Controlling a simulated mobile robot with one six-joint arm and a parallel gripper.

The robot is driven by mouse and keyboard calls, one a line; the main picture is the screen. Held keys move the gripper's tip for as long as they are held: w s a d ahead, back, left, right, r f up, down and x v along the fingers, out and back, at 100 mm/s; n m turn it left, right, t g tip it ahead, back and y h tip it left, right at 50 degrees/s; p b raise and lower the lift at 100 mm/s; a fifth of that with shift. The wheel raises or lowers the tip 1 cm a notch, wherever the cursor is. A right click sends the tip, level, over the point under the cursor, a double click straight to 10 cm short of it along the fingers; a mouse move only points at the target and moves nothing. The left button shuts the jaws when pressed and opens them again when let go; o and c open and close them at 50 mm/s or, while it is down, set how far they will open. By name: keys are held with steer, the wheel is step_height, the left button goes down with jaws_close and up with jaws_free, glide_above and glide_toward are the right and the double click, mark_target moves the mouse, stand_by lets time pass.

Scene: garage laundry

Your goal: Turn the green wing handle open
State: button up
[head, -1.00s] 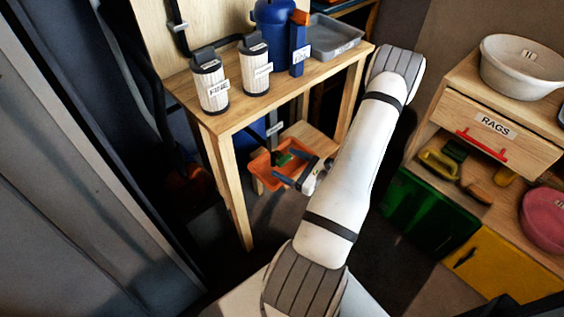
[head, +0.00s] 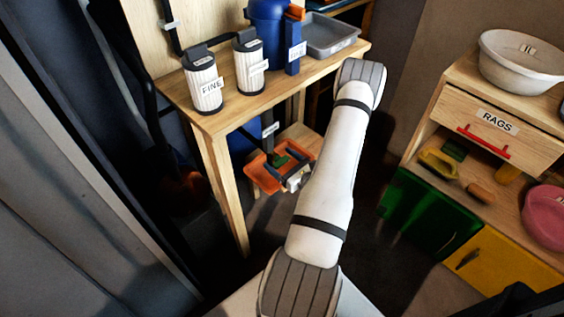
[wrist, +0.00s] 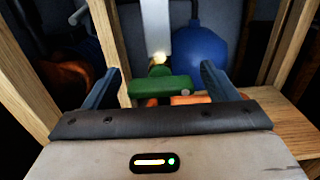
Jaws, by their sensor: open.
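The green wing handle (wrist: 163,86) shows in the wrist view as a short bar lying nearly level across the picture, below a brassy fitting (wrist: 158,60). My open gripper (wrist: 160,70) has one finger on each side of the handle, with a visible gap at both ends. In the head view the handle is a small green patch (head: 281,160) over an orange tray (head: 264,182), between my gripper's fingers (head: 277,163). I cannot tell whether any finger touches it. My wrist partly hides the tray.
Wooden bench legs (head: 222,185) stand close on the left. A low wooden shelf (head: 300,138) lies behind the tray. A blue rounded vessel (wrist: 200,45) is behind the handle. White canisters (head: 204,88) stand on the bench top. The rag cabinet (head: 490,130) is at right.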

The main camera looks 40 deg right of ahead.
steer(key=c, duration=1)
